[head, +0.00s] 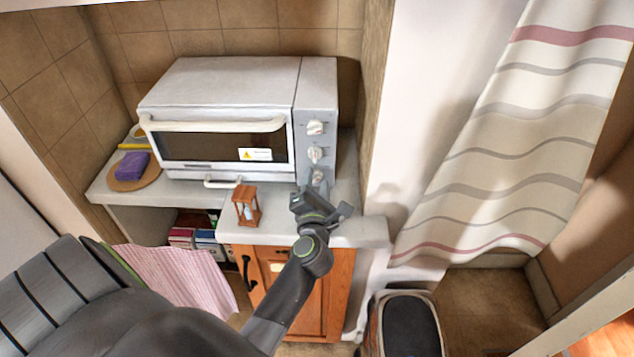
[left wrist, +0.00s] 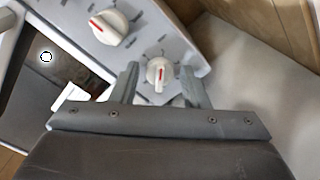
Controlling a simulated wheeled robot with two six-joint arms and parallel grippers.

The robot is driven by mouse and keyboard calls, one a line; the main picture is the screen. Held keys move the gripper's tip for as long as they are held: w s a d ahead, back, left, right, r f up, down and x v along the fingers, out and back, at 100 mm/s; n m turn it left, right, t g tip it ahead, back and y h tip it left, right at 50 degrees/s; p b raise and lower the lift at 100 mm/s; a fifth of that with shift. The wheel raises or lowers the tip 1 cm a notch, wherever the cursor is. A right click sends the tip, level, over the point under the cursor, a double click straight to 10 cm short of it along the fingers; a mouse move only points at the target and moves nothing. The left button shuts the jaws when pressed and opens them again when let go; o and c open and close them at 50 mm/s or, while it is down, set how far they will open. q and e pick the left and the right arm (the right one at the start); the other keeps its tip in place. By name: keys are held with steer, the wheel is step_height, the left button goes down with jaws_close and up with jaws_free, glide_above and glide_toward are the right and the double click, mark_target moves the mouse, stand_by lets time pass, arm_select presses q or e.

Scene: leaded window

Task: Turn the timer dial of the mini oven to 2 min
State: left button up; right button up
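The mini oven (head: 215,88) stands on the counter, its control panel on its right side. Three pale dials sit in a column: top (head: 315,128), middle (head: 316,154) and bottom (head: 318,176). Their markings are too small to read. My left gripper (head: 318,198) is in front of the bottom dial. In the left wrist view the fingers (left wrist: 160,74) are open, one on each side of the bottom dial (left wrist: 158,71), with gaps visible. Its red mark runs nearly upright in that picture. Another dial (left wrist: 109,27) shows above left. My right gripper is out of view.
A board (head: 136,178) with a purple cloth (head: 129,166) lies at the far left. A wall is close on the oven's right, and a bin (head: 408,325) stands below.

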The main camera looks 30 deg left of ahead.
arm_select(q)
steer(key=c, duration=0.7)
steer(key=shift+r+m+p, duration=0.1)
steer(key=shift+m+p, duration=0.2)
steer(key=shift+p, duration=0.35)
steer(key=shift+m, duration=0.3)
steer(key=o, duration=1)
steer(key=shift+c, duration=0.2)
steer(key=shift+d+f, duration=0.1)
steer(key=shift+f, duration=0.1)
